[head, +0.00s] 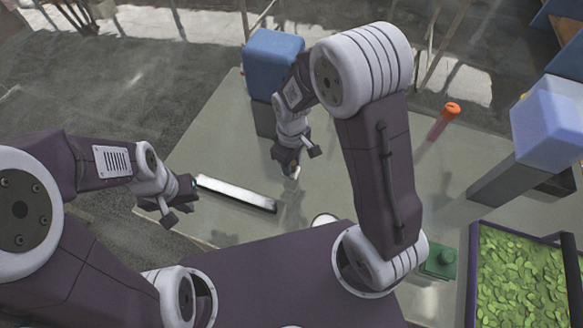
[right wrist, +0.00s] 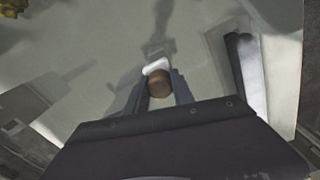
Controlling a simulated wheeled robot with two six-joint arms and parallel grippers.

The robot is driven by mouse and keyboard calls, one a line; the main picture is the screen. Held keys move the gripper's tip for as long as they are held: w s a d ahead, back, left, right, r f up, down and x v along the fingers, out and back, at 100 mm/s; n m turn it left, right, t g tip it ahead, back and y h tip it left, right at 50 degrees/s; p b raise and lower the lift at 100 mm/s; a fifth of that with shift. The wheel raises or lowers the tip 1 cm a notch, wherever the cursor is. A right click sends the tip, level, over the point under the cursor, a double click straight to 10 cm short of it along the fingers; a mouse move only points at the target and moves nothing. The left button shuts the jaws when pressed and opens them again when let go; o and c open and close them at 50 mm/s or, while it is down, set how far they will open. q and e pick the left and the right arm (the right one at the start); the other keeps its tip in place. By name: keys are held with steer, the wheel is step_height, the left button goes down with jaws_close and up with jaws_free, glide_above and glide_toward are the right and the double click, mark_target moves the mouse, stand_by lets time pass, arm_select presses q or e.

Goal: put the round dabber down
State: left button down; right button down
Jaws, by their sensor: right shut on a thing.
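The round dabber (right wrist: 158,84) is between the fingers of my right gripper (right wrist: 157,88), with a brown round handle and a white pad at its far end. In the head view my right gripper (head: 290,165) is shut on it, and the pale pad (head: 291,172) shows below the fingers, low over the table. I cannot tell whether the pad touches the surface. My left gripper (head: 177,205) is at the left edge of the table, beside a long white bar. Its fingertips are too small to read.
The long white bar (head: 236,193) lies on the grey-green table (head: 225,140). A blue-topped block (head: 272,62) stands behind my right gripper. To the right are an orange-capped tube (head: 443,118), another blue-topped stand (head: 548,125), a green block (head: 441,261) and a crate of green leaves (head: 473,270).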

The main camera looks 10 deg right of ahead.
step_height(320, 180, down, 3)
steer(key=shift+r, duration=0.1)
steer(key=shift+w+a, duration=0.1)
steer(key=shift+f, duration=0.25)
steer(key=c, duration=1.1)
jaws_free()
step_height(320, 180, up, 12)
steer(key=shift+r+p, duration=0.25)
steer(key=shift+p, duration=0.1)
steer(key=s+d+f+m, duration=0.1)
steer(key=s+d+m, duration=0.1)
steer(key=s+d+f+m, duration=0.1)
steer(key=s+d+m, duration=0.2)
steer(key=s+d+f+m+t, duration=0.1)
steer(key=s+d+m, duration=0.1)
steer(key=s+m, duration=0.1)
steer(key=shift+s+d+f, duration=0.15)
steer(key=shift+f, duration=0.05)
